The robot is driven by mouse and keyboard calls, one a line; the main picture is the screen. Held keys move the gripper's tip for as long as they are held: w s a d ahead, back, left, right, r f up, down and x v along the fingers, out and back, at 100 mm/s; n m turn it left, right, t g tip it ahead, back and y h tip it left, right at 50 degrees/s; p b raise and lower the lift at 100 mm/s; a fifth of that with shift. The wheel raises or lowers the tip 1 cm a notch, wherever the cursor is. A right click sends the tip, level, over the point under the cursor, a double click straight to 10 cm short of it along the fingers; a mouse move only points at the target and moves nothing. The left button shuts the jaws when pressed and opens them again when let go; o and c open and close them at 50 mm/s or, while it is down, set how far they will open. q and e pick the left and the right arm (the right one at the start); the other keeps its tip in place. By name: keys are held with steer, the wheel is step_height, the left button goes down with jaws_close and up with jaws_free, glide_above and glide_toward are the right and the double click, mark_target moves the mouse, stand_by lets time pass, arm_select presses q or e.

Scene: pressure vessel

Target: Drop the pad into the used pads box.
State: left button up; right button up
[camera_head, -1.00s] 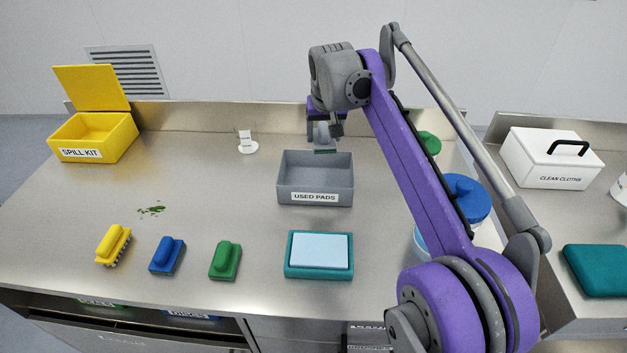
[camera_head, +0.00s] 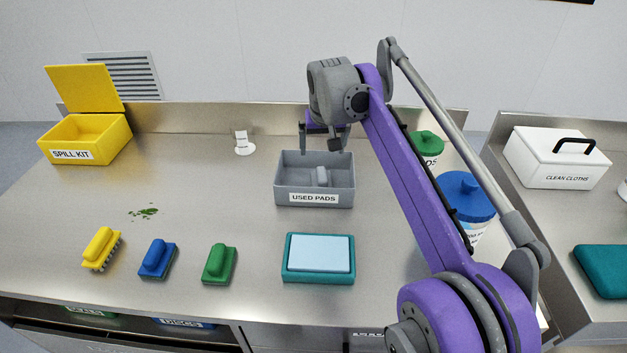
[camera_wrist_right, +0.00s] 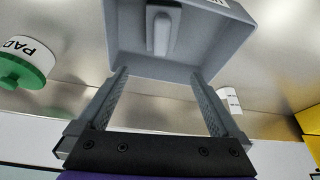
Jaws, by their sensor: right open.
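The grey used pads box (camera_head: 314,198) stands on the steel bench, its label facing front. The grey pad (camera_head: 321,177) is inside it, on the box floor, with its grip part showing; its underside is hidden. My right gripper (camera_head: 319,147) is open and empty above the back part of the box, apart from the pad. In the right wrist view the two fingers (camera_wrist_right: 158,76) are spread wide, and the pad (camera_wrist_right: 161,30) shows beyond them inside the box (camera_wrist_right: 185,70). My left gripper is out of view.
A teal tray (camera_head: 318,280) with a light blue sheet lies in front of the box. Yellow, blue and green brushes or pads (camera_head: 158,258) lie front left, near a green smear (camera_head: 144,213). An open yellow spill kit (camera_head: 86,140) stands back left. Lidded tubs (camera_head: 465,200) stand right.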

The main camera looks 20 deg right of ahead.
steer(key=p+v, duration=0.2)
steer(key=v, duration=0.9)
steer(key=shift+f, duration=0.15)
